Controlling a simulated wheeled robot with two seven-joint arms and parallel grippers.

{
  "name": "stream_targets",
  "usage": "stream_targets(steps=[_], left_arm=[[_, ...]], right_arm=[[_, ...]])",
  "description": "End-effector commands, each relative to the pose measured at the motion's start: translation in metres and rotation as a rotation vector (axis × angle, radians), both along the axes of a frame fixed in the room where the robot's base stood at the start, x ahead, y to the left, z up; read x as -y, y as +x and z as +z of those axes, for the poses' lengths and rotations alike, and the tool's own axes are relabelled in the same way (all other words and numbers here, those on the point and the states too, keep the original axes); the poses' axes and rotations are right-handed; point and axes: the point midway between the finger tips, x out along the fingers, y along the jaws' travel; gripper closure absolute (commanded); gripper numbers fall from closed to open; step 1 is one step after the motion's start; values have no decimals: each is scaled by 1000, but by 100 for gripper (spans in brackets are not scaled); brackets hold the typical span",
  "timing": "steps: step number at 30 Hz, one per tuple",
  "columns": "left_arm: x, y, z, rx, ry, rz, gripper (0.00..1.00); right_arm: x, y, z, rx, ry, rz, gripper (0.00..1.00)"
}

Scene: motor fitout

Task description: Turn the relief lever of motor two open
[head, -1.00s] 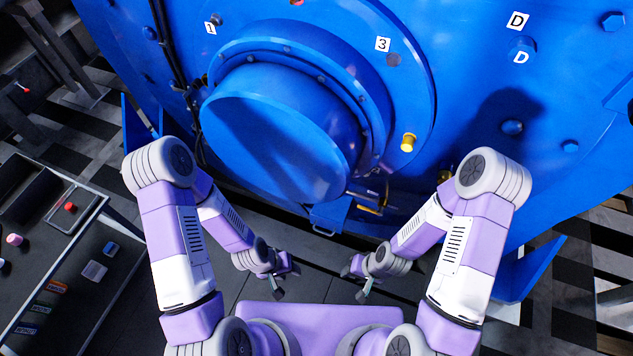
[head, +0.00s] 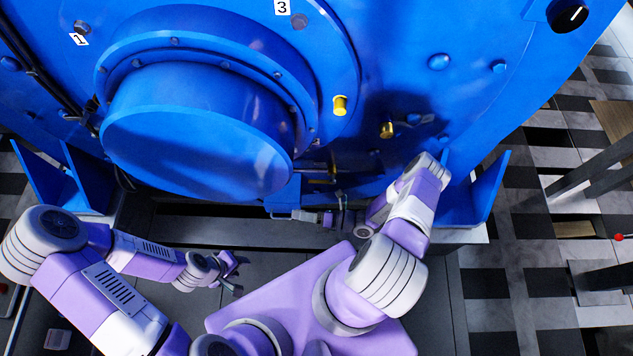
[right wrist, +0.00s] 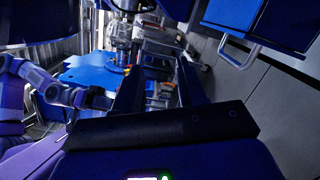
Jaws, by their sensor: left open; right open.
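A big blue motor (head: 210,150) with a round drum fills the top of the head view. No sign reading motor two shows. A thin bar with a yellow part (head: 320,180) sticks out low, right of the drum; I cannot tell whether it is the relief lever. My right gripper (head: 332,218) is open just below it, close to the motor's foot, and small in the head view. In the right wrist view its dark fingers (right wrist: 160,80) stand apart with pipework beyond them and nothing clearly held. My left gripper (head: 232,268) is open and empty, away from the motor.
Yellow plugs (head: 340,105) and (head: 386,130) stick out of the motor's face. Signs 1 (head: 79,40) and 3 (head: 283,7) mark it. A blue bracket (head: 480,185) stands at its right. The right wrist view shows a metal handle (right wrist: 240,45) on a blue panel.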

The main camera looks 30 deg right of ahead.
Motion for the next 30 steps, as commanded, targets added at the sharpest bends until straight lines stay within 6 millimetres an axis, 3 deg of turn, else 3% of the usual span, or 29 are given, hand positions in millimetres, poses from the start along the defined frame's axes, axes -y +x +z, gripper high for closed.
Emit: stream_targets(steps=[1,3,6,9,13,24,30], left_arm=[[0,0,-3,0,0,0,57],[0,0,-5,0,0,0,57],[0,0,-6,0,0,0,57],[0,0,-7,0,0,0,57],[0,0,-7,0,0,0,57],[0,0,-12,1,0,0,57],[0,0,-13,0,0,0,57]], right_arm=[[27,9,-10,-27,88,-158,60],[62,17,-16,-41,187,-334,60],[100,18,-23,-37,285,-507,60],[120,17,-26,-27,333,-596,60],[124,27,-25,-21,349,-622,60],[110,79,-17,-21,344,-616,60],[108,88,-15,-21,343,-617,60]])
